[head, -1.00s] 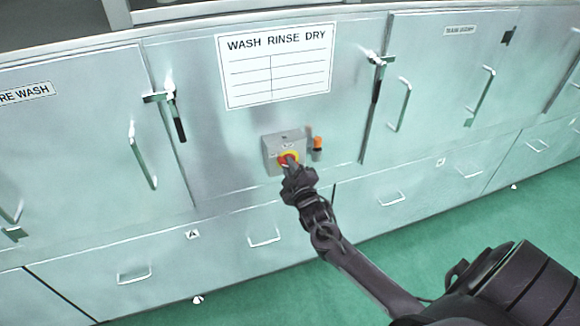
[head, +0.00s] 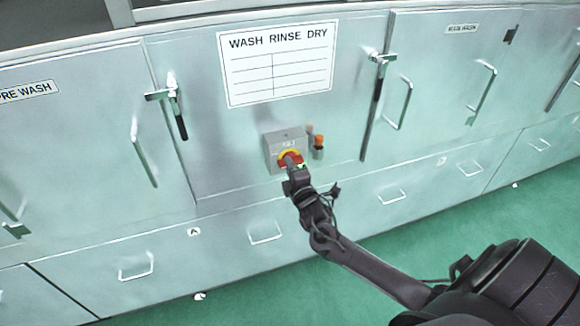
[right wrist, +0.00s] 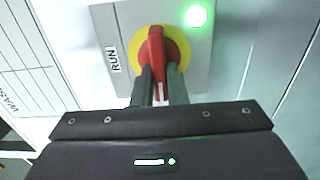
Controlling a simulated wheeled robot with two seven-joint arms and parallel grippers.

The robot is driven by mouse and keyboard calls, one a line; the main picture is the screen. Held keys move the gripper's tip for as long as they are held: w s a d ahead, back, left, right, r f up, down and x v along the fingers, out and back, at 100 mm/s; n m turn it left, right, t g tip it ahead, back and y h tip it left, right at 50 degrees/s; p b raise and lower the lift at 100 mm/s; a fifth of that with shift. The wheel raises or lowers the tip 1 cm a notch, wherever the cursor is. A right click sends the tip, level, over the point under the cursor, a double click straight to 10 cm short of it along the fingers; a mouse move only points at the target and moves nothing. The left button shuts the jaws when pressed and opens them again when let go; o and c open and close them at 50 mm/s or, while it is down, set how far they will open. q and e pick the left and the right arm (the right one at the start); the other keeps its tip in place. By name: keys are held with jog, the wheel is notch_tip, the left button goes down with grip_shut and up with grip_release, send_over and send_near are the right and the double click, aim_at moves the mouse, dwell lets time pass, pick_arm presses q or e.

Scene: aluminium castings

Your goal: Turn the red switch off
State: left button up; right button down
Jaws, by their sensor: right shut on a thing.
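The red switch (right wrist: 155,50) is a rotary handle on a yellow round plate, on a grey box (head: 270,148) fixed to the metal cabinet front. In the right wrist view the handle stands nearly upright in the picture, with a "RUN" label (right wrist: 114,61) to its left and a lit green lamp (right wrist: 197,16) at the upper right. My right gripper (right wrist: 160,82) is shut on the red handle, one finger on each side; in the head view it hides part of the switch (head: 291,158). My left gripper is not in view.
A small orange-topped fitting (head: 319,142) sits just right of the box. Door latches (head: 177,105) and bar handles (head: 145,155) stick out from the cabinet doors on both sides. A "WASH RINSE DRY" sign (head: 278,85) is above. Green floor (head: 470,215) is clear at the lower right.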

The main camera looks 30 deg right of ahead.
jog(key=shift+f, duration=0.1)
dwell(0.3)
jog(key=c, duration=1.4)
grip_release()
jog(key=shift+c, duration=0.2)
jog(key=b+v, duration=0.1)
jog(key=v, duration=0.6)
jog(key=shift+s+a+b, duration=0.15)
jog(key=shift+s+b, duration=0.15)
jog(key=shift+s, duration=0.1)
